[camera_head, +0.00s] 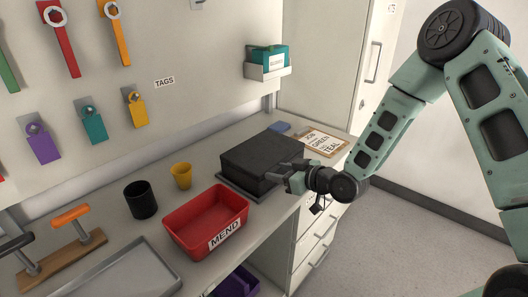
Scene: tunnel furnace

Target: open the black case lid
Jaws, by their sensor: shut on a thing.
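The black case (252,159) sits on the counter with its lid down, on a dark flat base or mat. My gripper (283,176) is at the front right side of the case, against its front edge. Its jaws are shut on the edge of the case lid, as far as this view shows. The fingertips partly cover that corner, so the exact contact is hard to see.
A red bin (197,208) labelled MEND stands just left of the case. A yellow cup (181,175) and a black cup (141,200) stand further left. A clipboard (325,142) and a blue item (280,127) lie behind the case. A cabinet stands at the back right.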

